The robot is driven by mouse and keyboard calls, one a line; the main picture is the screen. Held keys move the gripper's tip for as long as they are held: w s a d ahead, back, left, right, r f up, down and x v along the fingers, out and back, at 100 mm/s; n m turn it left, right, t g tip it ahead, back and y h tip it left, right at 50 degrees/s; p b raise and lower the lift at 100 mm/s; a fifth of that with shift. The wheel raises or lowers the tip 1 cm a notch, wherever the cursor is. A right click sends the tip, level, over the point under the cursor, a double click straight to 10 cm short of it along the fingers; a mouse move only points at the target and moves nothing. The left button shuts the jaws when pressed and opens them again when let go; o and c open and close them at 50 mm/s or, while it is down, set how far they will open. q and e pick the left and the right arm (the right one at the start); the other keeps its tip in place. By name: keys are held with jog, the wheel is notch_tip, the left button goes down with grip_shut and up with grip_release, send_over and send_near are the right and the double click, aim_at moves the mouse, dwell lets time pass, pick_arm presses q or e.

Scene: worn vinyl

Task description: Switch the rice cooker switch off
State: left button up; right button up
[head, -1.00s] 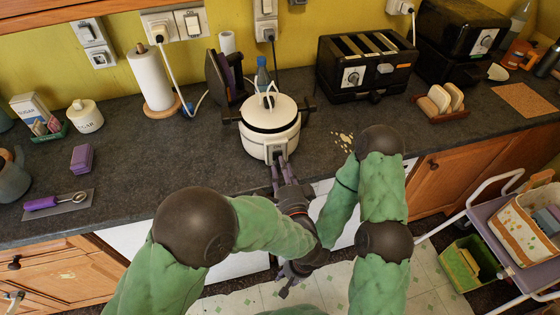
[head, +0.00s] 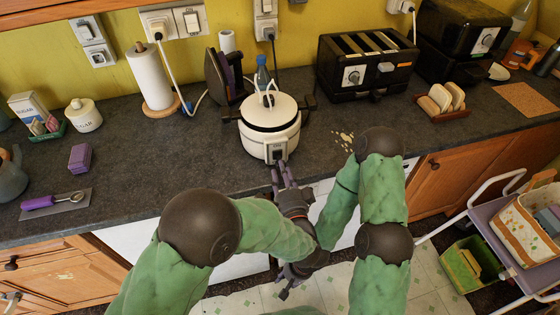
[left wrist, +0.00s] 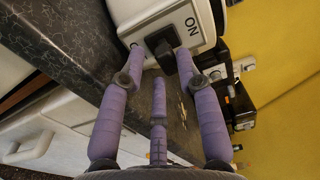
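The white rice cooker (head: 288,137) stands upright on the dark counter near its front edge, lid on. Its dark switch (head: 278,155) is low on the front; in the left wrist view the switch (left wrist: 161,50) sits in a black frame on a pale plate, with "ON" printed beside it. My left gripper (head: 283,171) is just in front of the switch. Its purple fingers (left wrist: 160,62) are spread with nothing between them, the tips close to the switch; contact cannot be told. My right gripper (head: 285,290) hangs low in front of the cabinets, and its fingers are unclear.
A black toaster (head: 338,91) stands right of the cooker, a paper towel roll (head: 150,78) and a purple-and-black upright item (head: 222,76) to its left. A toast rack (head: 443,110) is further right. A trolley (head: 485,215) stands at the right.

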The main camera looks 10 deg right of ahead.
pick_arm(q)
jog(key=shift+f, duration=0.4)
jog(key=shift+s+r+p, duration=0.25)
jog(key=shift+s+p, duration=0.05)
jog(key=shift+p, duration=0.1)
